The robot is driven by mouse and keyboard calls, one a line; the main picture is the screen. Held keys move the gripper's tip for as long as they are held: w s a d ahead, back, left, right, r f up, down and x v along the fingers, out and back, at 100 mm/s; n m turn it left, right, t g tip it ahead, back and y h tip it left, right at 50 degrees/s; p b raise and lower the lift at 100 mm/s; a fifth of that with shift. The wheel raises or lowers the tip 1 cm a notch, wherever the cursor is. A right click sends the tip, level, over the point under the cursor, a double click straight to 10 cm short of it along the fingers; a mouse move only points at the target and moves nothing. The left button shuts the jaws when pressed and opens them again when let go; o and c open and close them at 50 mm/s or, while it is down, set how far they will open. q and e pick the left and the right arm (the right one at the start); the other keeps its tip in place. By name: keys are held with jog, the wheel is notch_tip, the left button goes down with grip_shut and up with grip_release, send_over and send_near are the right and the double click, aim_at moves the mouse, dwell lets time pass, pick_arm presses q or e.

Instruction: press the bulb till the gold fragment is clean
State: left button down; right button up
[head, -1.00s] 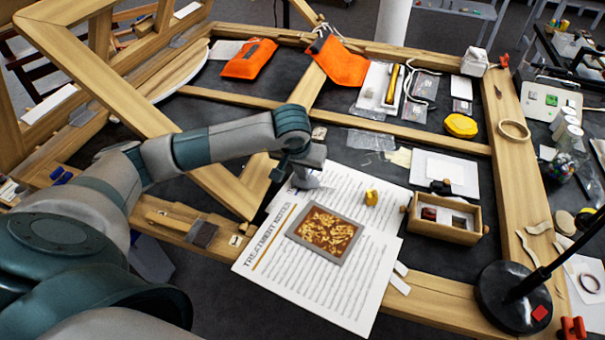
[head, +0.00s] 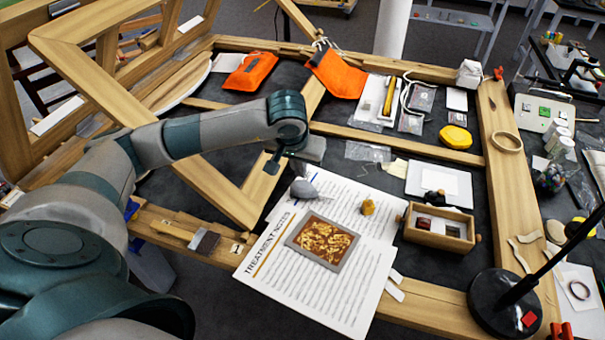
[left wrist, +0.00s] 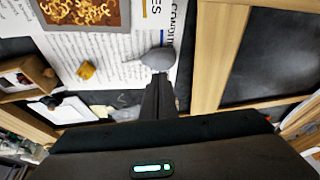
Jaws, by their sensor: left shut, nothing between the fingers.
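The gold fragment (head: 323,242) lies in a grey square frame on the printed treatment notes sheet (head: 278,272). Its face is patchy, bright gold mixed with dark brown. Its lower part also shows at the top of the left wrist view (left wrist: 85,10). The grey bulb (head: 303,188) rests on the sheets behind the fragment. It also shows in the left wrist view (left wrist: 158,60), just beyond my fingertips. My left gripper (head: 272,164) is shut and empty, above and behind the bulb; in the head view there is a gap between them. My right gripper is not in view.
A small yellow block (head: 367,206) stands on the sheets right of the bulb. A wooden box (head: 440,227) sits further right, and a black lamp base (head: 497,300) stands at the front right. Wooden frame bars surround the dark work surface.

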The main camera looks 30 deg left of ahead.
pick_arm(q)
jog(key=p+v, duration=0.1)
jog(key=v, duration=0.4)
jog(key=shift+r, duration=0.15)
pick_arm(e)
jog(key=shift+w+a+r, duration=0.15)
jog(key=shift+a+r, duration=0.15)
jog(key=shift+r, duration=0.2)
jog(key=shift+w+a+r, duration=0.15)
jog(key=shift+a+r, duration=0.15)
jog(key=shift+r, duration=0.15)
pick_arm(q)
jog(key=shift+a, duration=0.1)
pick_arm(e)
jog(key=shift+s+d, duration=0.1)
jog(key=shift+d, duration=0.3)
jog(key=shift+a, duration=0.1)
